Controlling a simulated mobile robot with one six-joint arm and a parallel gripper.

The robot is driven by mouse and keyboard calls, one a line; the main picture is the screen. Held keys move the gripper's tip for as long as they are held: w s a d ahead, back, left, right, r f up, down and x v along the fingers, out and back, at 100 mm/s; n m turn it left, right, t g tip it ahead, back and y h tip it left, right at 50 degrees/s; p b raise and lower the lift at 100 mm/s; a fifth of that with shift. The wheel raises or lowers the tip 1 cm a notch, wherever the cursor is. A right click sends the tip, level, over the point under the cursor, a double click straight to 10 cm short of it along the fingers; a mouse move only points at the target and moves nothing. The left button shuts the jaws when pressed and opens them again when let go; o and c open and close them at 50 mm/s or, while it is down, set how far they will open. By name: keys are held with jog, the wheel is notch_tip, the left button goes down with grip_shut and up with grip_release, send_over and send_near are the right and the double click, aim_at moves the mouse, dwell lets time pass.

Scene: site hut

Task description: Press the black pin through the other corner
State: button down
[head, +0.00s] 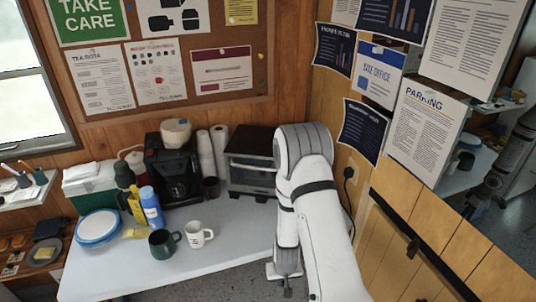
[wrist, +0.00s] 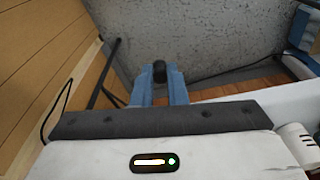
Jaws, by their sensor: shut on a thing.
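In the wrist view my gripper (wrist: 159,84) has its two blue fingers shut on a small black pin (wrist: 159,69). The pin's dark round end shows between the fingertips; the rest is hidden. Grey floor shows behind it. In the head view my arm hangs down at the right end of the table, and the pin cannot be made out there. The cork board (head: 285,45) is on the back wall, above and away from my gripper. A white sheet with a dark red band (head: 222,74) is on it, with a small dot at its top edge. I cannot tell which corner is meant.
The table (head: 232,245) holds mugs (head: 197,235), a blue bottle (head: 152,208), plates (head: 97,228), a coffee maker (head: 176,172) and a toaster oven (head: 250,160). More sheets hang on the right wall, including a parking notice (head: 423,122). A wooden door with a dark bar (head: 420,250) is at right.

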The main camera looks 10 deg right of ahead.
jog(key=w+d+r+n+t+y, duration=0.1)
jog(key=r+n+t, duration=0.3)
jog(key=r, duration=3)
jog(key=w+r+n+t+y, duration=0.2)
jog(key=r+t, duration=1.1)
jog(key=r, duration=2.2)
jog(key=n+y, duration=0.2)
jog(key=shift+w+d+r+n, duration=0.3)
jog(key=shift+w+d, duration=0.1)
